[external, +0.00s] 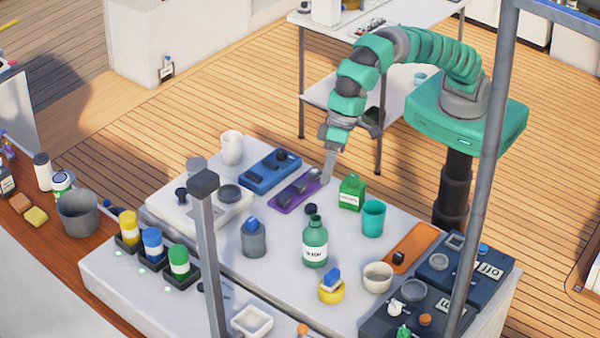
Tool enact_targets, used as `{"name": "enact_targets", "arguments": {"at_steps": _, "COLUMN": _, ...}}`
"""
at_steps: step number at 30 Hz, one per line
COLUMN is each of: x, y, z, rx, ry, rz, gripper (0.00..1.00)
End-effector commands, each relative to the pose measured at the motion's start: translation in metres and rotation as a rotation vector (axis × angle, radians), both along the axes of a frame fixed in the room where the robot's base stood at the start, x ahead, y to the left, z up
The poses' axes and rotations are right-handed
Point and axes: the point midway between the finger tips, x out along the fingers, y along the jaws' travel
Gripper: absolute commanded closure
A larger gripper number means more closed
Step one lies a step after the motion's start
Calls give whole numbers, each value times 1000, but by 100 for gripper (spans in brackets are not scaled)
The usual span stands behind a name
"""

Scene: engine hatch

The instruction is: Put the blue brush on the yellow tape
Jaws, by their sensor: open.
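A blue block-like piece with a pale lower part, which looks like the blue brush (332,275), rests on top of the yellow tape (331,292) near the front middle of the white hatch top. It looks slightly tilted. My gripper (328,181) is well behind them, pointing down by the right end of a purple tray. The gripper is open, and I see nothing held in it. The gap between the fingers is too small to make out.
A green bottle (315,242) stands just behind the tape, and a cream bowl (377,277) is to its right. A teal cup (373,218), a green canister (351,192) and the purple tray (294,192) are farther back. A grey post (213,270) crosses the view at left.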

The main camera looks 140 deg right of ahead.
Motion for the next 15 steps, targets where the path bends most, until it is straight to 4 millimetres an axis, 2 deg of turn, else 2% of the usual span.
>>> {"name": "enact_targets", "arguments": {"at_steps": 1, "x": -6, "y": -1, "z": 22, "rx": -13, "ry": -30, "rz": 27, "gripper": 35}}
{"name": "enact_targets", "arguments": {"at_steps": 3, "x": -13, "y": -3, "z": 47, "rx": -34, "ry": -71, "rz": 70, "gripper": 35}}
{"name": "enact_targets", "arguments": {"at_steps": 10, "x": -42, "y": -8, "z": 126, "rx": -119, "ry": -207, "rz": 202, "gripper": 35}}
{"name": "enact_targets", "arguments": {"at_steps": 15, "x": -72, "y": -11, "z": 180, "rx": -193, "ry": -306, "rz": 291, "gripper": 35}}
